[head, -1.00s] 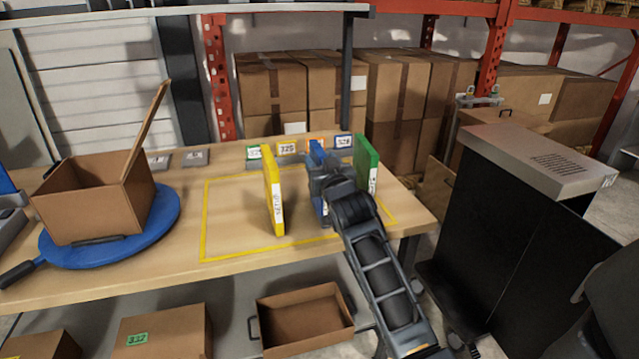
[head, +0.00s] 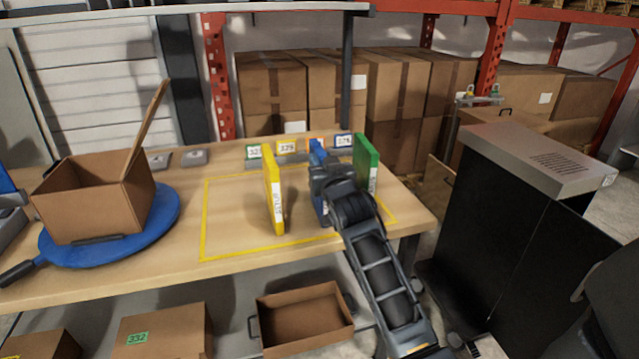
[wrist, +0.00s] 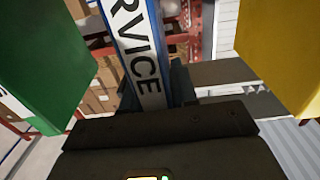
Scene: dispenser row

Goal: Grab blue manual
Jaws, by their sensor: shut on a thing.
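The blue manual (head: 318,158) stands upright on the table between the yellow manual (head: 273,190) and the green manual (head: 367,165). My gripper (head: 322,178) is at the blue manual and shut on it, hiding most of it in the head view. In the wrist view the blue manual (wrist: 138,50) shows its white spine label reading "RVICE", running down into my gripper (wrist: 160,105). There the green manual (wrist: 45,60) is at the left and the yellow manual (wrist: 282,50) at the right, both apart from the blue one.
A yellow outline (head: 203,225) marks the table area around the manuals. An open cardboard box (head: 90,205) sits on a blue round turntable (head: 165,215) at the left. Small labelled tags (head: 287,147) line the back edge. A black cabinet (head: 500,220) stands at the right.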

